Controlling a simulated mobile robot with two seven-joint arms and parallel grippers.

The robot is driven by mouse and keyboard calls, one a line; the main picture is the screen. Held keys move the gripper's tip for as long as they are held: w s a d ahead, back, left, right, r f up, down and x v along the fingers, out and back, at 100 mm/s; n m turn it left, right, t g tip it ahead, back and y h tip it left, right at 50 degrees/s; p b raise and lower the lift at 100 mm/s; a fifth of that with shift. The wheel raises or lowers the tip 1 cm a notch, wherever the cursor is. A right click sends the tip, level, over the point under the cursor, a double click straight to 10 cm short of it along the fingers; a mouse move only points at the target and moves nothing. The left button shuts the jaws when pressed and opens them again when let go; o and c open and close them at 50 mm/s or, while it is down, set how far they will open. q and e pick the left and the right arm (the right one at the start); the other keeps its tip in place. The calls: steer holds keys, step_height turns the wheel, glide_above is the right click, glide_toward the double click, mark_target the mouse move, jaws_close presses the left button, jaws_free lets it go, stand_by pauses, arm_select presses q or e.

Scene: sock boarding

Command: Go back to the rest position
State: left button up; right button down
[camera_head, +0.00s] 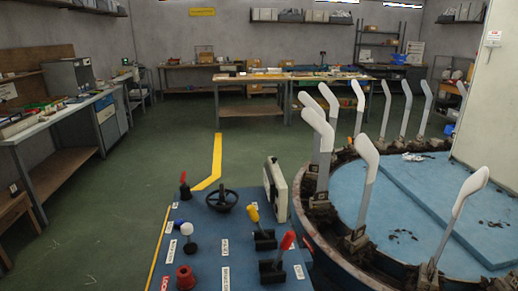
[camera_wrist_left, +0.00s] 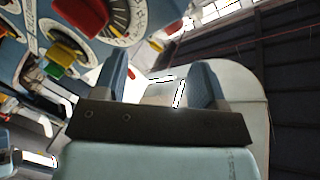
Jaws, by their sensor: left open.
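My left gripper (camera_wrist_left: 162,76) shows in the left wrist view. Its two blue-grey fingers stand apart, and no held object can be made out between them. A panel with dials and coloured knobs (camera_wrist_left: 85,12) fills the upper left of that view, beyond the fingers; I cannot tell how far away it is. Neither of my grippers shows in the head view, and my right gripper is in no view.
A blue control panel (camera_head: 211,245) with levers, a handwheel (camera_head: 222,200) and a red knob (camera_head: 185,277) stands front centre. Right of it is a round blue machine (camera_head: 400,205) with several upright white boards (camera_head: 366,160). Workbenches line the left and back. Green floor is clear at left.

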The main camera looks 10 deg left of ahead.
arm_select(q)
steer(key=s+d+f+n+g+h, duration=0.1)
steer(key=s+d+f+n+g, duration=0.4)
steer(key=s+d+f+n, duration=0.5)
step_height(320, 180, up, 17)
steer(key=w+m+p, duration=0.1)
steer(key=p, duration=1.8)
steer(key=shift+a+f+m+p, duration=0.2)
steer(key=shift+a+m+p, duration=0.05)
steer(key=shift+m+p, duration=0.15)
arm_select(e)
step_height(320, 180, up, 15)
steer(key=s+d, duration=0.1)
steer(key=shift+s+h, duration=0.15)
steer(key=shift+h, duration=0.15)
arm_select(q)
steer(key=shift+w, duration=0.1)
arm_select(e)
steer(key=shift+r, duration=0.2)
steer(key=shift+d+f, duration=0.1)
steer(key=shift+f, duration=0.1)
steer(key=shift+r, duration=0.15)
